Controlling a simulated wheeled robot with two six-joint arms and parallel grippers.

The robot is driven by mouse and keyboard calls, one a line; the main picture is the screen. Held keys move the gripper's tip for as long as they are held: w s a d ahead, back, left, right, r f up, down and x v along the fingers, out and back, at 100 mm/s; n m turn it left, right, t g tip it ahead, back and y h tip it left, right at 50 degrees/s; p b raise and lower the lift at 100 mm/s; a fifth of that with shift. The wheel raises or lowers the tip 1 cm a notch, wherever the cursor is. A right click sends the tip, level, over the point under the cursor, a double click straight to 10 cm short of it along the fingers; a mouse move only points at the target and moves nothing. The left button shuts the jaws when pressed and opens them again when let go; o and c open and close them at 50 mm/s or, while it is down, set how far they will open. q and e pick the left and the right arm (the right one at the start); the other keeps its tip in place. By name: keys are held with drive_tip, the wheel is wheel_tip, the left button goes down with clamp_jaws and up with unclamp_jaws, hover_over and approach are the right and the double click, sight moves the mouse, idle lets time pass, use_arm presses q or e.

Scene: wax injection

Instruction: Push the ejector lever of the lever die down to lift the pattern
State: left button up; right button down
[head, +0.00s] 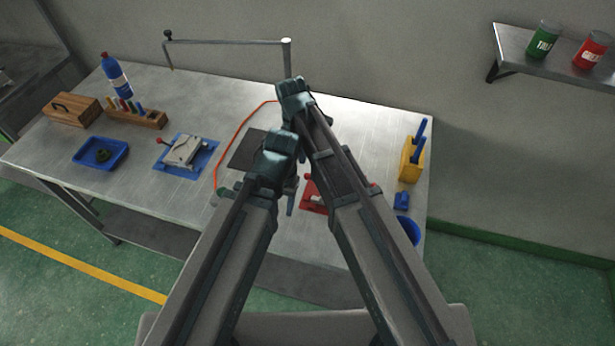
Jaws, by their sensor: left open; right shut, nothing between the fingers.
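A silver block-like die with a small lever-like part (184,150) sits on a blue mat (205,163) left of the middle of the table. A second fixture on a red base (312,203) is mostly hidden behind my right arm; I cannot tell which of the two is the lever die. My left gripper (290,203) is open beside the left edge of the red base, its fingers partly hidden by its arm. My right gripper (296,100) is shut and empty, farther back over the table. I cannot make out a pattern or the lever's position.
A dark plate (247,150) and an orange hose (230,138) lie close left of my arms. A metal gantry (230,42) stands at the back. A blue tray (100,153), bottle (116,75) and wooden blocks are left; a yellow holder (411,160) and blue bowl (410,229) are right.

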use_arm(q)
wheel_tip(320, 180, down, 7)
drive_tip(key=b, duration=0.6)
drive_tip(key=shift+r, duration=0.15)
use_arm(e)
drive_tip(key=f, duration=0.6)
drive_tip(key=shift+s+d+f, duration=0.1)
drive_tip(key=shift+d+f, duration=0.2)
use_arm(q)
drive_tip(key=shift+r, duration=0.1)
use_arm(e)
drive_tip(key=shift+r, duration=0.1)
